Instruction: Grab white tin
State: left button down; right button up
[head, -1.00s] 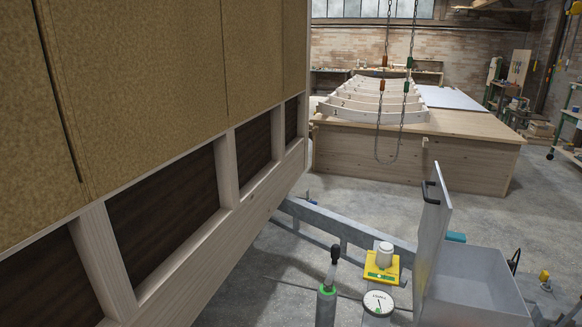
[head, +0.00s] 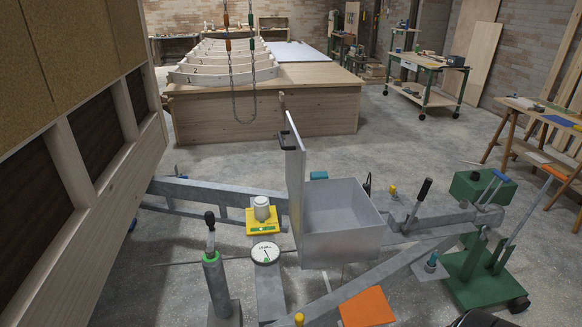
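A small white tin (head: 261,208) stands upright on a yellow scale-like device (head: 263,227) in the lower middle of the head view. The device rests on or beside the grey metal trailer frame (head: 215,190), left of an open metal box.
The open grey metal box (head: 345,243) has its lid standing up. A round dial gauge (head: 265,253) and a post with a black handle (head: 213,270) are in front. A large wooden platform (head: 270,110) stands behind, a green jack (head: 485,265) at right.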

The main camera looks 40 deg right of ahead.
aim_at(261, 212)
jog(key=z, duration=1)
